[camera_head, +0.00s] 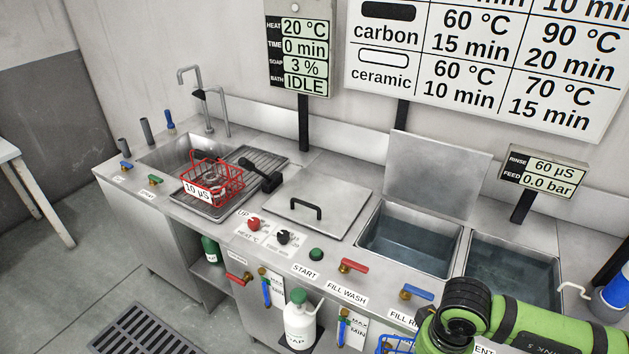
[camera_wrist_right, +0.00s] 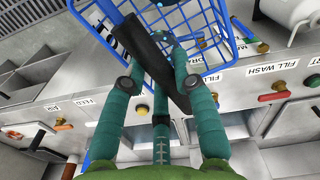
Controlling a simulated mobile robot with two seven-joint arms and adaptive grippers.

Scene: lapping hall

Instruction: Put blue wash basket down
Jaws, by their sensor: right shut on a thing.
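The blue wash basket (camera_head: 395,344) shows only as a small part at the bottom edge of the head view, beside my right arm. It also shows in the right wrist view (camera_wrist_right: 231,24), where its blue wire frame and dark handle (camera_wrist_right: 157,60) lie between the teal fingers. My right gripper (camera_wrist_right: 160,68) is shut on the basket by this handle. The basket hangs in front of the bench, apart from the bench top as far as I can tell. Much of it is hidden or outside the head view. My left gripper is not in view.
A red basket (camera_head: 214,184) labelled 10 µS sits on the drainer (camera_head: 258,160) beside the sink (camera_head: 181,154). A lidded tank (camera_head: 318,190) is shut. Two water-filled tanks, the left one (camera_head: 410,242) and right one (camera_head: 511,277), stand open. Valve handles line the front edge.

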